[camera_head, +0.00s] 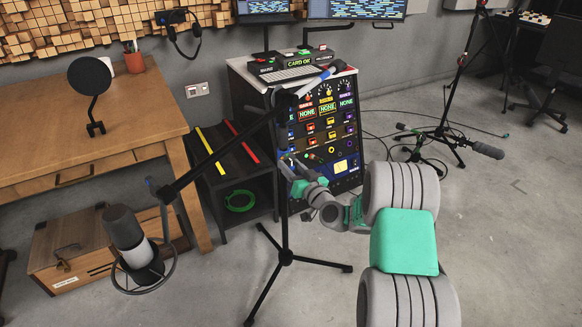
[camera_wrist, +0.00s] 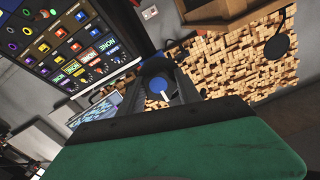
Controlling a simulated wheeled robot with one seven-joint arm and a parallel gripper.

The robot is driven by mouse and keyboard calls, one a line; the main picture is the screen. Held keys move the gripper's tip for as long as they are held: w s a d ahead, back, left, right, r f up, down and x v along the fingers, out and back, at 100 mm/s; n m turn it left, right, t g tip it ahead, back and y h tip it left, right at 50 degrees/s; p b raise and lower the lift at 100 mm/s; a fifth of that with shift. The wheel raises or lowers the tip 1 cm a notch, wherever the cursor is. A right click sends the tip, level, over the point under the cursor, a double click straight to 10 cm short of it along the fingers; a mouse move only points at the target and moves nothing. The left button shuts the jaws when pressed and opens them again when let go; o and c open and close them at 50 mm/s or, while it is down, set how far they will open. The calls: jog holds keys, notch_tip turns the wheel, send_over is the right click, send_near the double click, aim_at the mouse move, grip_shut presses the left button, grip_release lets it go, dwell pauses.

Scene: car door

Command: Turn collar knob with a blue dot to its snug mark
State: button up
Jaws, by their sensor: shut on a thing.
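In the wrist view a round knob with a blue face (camera_wrist: 157,85) and a white pointer line sits between the two dark fingers of my gripper (camera_wrist: 160,92). The gripper is shut on it. The pointer line slants toward the lower right of that picture. I cannot make out a snug mark. In the head view my gripper (camera_head: 289,163) is at the upright pole of the microphone stand (camera_head: 284,215), and the knob is too small or hidden to tell there. The stand's boom slants down left to a large microphone (camera_head: 126,236).
A rack of colourful controls (camera_head: 325,130) stands just behind the stand, beside a dark shelf (camera_head: 236,170). A wooden desk (camera_head: 90,140) and wooden box (camera_head: 80,240) are at left. Another microphone stand (camera_head: 440,125) is at right. The floor at lower right is clear.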

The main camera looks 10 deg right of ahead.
grip_shut()
jog(key=shift+f+n+b, duration=0.15)
jog(key=shift+n+b, duration=0.15)
jog(key=shift+b, duration=0.8)
jog(key=n+b, duration=0.3)
jog(key=b, duration=0.2)
jog(key=shift+f, duration=0.2)
jog(key=n+b, duration=0.3)
jog(key=b, duration=0.2)
jog(key=shift+r, duration=0.1)
jog(key=shift+r+n+b, duration=0.1)
jog(key=shift+n+b, duration=0.4)
jog(key=shift+b, duration=0.3)
jog(key=shift+r, duration=0.1)
